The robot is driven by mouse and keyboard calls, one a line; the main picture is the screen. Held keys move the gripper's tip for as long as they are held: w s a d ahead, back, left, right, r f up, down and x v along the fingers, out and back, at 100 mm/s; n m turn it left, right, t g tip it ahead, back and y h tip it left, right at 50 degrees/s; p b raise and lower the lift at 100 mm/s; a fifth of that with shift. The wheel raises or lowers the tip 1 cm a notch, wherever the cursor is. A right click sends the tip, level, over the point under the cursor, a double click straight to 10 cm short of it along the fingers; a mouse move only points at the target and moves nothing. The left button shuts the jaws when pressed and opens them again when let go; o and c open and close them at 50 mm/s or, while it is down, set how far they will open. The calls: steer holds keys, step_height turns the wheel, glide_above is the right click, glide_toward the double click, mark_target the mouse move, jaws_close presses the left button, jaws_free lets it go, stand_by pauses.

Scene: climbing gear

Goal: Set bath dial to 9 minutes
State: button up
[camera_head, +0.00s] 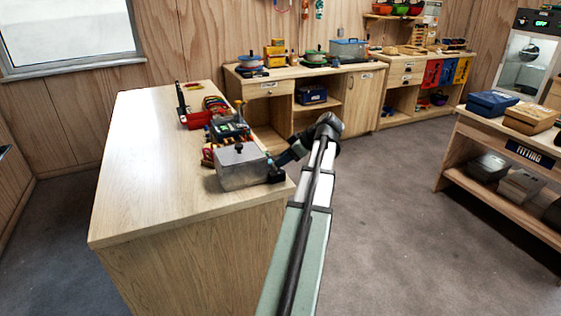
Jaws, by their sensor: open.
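A silvery metal box (238,172), which looks like the bath, stands on the near end of the wooden worktop. A small dark knob (239,148) shows on top of it. I cannot make out the minute dial or its marks; the box's right side is partly hidden by my arm's end. My gripper (273,174) is dark and sits low at the right side of the box, near the worktop's right edge. It is open. It is too small here to tell whether it touches the box or has the dial between its fingers.
Behind the box, the worktop (135,165) holds colourful gear, a grey-green case (228,130) and a red item (196,120). Its left and front parts are bare. A back bench (300,72) and a shelf marked FITTING (528,153) stand apart. The floor at right is clear.

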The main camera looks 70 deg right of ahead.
steer(key=shift+x, duration=1.05)
steer(key=c, duration=0.8)
steer(key=shift+o, duration=0.2)
steer(key=m+h, duration=0.1)
steer(key=m, duration=0.1)
steer(key=a+m+h, duration=0.1)
steer(key=m+h, duration=0.1)
steer(key=shift+g, duration=0.3)
steer(key=m+h, duration=0.1)
steer(key=m+g+h, duration=0.1)
steer(key=m, duration=0.1)
steer(key=m+g+h, duration=0.1)
steer(key=m, duration=0.1)
steer(key=shift+w+a, duration=0.2)
steer(key=shift+w, duration=0.05)
steer(key=shift+h, duration=0.3)
